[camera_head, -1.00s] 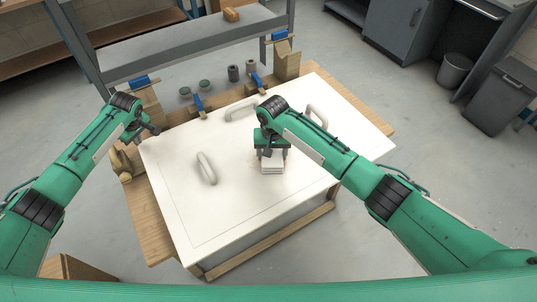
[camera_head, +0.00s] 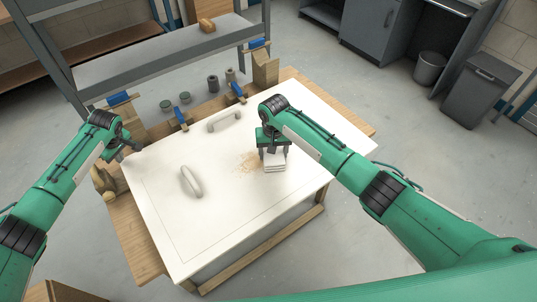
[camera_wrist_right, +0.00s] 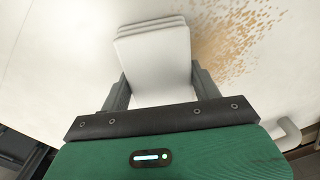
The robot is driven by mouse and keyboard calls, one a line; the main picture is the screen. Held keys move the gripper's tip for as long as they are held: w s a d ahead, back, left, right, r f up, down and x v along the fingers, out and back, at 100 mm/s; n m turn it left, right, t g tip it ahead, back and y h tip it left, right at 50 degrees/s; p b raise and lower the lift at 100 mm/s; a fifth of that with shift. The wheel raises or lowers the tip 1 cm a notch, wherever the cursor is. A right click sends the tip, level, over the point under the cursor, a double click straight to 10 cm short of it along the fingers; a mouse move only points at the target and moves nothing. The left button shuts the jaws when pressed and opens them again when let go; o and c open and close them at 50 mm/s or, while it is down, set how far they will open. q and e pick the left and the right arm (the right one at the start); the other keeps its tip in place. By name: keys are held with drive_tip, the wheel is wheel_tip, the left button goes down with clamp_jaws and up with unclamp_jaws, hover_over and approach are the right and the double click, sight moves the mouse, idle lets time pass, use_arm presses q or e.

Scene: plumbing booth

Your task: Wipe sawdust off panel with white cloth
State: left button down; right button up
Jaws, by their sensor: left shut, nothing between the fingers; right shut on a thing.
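The white panel (camera_head: 205,235) lies flat on a wooden workbench. A patch of tan sawdust (camera_head: 247,162) lies on it near the middle. The folded white cloth (camera_head: 275,164) is just right of the sawdust in the head view. My right gripper (camera_head: 272,149) is shut on the cloth, pointing down at the panel. In the right wrist view the cloth (camera_wrist_right: 156,58) sits between both fingers, with sawdust (camera_wrist_right: 228,38) beside it at the right. I cannot tell whether the cloth touches the panel. My left gripper (camera_head: 132,146) is shut and empty over the panel's left edge.
Two white handles stand up from the panel, one at left (camera_head: 191,181) and one at the back (camera_head: 224,121). The panel's front is clear.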

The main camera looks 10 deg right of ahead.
sight(282, 148)
drive_tip(key=shift+w+d+f, duration=0.1)
drive_tip(key=shift+w+d, duration=0.35)
drive_tip(key=shift+d, duration=0.3)
drive_tip(key=shift+w+d, duration=0.4)
drive_tip(key=shift+d, duration=0.35)
drive_tip(key=shift+w+a, duration=0.5)
drive_tip(key=shift+w, duration=0.3)
drive_tip(key=shift+s+a, duration=0.5)
drive_tip(key=shift+a, duration=0.3)
drive_tip(key=shift+s+a, duration=0.45)
drive_tip(key=shift+a, duration=0.35)
drive_tip(key=shift+s+a, duration=0.5)
drive_tip(key=shift+a, duration=0.3)
drive_tip(key=shift+s+a, duration=0.4)
drive_tip(key=shift+a, duration=0.35)
drive_tip(key=shift+s+a, duration=0.4)
drive_tip(key=shift+a, duration=0.35)
drive_tip(key=shift+s+a, duration=0.4)
drive_tip(key=shift+a, duration=0.35)
drive_tip(key=shift+s+a, duration=0.5)
drive_tip(key=shift+a, duration=0.3)
drive_tip(key=shift+s+a, duration=0.5)
drive_tip(key=shift+a, duration=0.25)
